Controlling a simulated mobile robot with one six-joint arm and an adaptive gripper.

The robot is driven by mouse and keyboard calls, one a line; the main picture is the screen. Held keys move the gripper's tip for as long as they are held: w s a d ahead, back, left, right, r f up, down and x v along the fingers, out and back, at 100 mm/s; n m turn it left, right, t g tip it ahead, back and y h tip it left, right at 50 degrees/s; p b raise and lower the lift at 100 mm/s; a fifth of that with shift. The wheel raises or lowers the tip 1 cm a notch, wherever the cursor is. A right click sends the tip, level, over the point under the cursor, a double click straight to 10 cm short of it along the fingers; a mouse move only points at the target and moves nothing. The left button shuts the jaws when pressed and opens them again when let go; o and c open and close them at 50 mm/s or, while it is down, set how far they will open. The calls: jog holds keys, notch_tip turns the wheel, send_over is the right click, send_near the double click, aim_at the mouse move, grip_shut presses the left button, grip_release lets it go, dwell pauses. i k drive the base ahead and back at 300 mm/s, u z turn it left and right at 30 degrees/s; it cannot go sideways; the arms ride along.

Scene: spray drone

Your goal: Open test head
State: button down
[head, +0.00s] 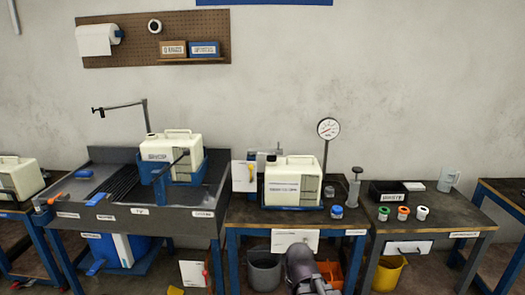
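No label that I can read in the head view marks the test head, so I cannot tell for sure which part it is. On the middle bench, a round pressure gauge (328,129) stands on a thin post. To its left, a white panel (244,176) carries a small orange and blue fitting; I cannot tell whether it is open or shut. A white tank (292,181) sits in a blue tray between panel and gauge post. A dark part of my arm shows at the bottom centre, in front of this bench. My gripper's fingers do not show.
The left bench holds another white tank (171,154) in a blue cradle and a dark bent arm. On the right bench stand a pump-like cylinder (354,187), a black box (396,191), several small caps and a grey jug (448,179). Grey (264,270) and yellow (388,273) buckets stand below.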

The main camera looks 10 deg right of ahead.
aim_at(270, 152)
jog(key=z, duration=0.1)
jog(key=i, duration=0.95)
jog(key=u, duration=0.1)
jog(key=k, duration=0.7)
jog(key=u, duration=0.3)
jog(key=i, duration=1.05)
jog(key=u, duration=0.05)
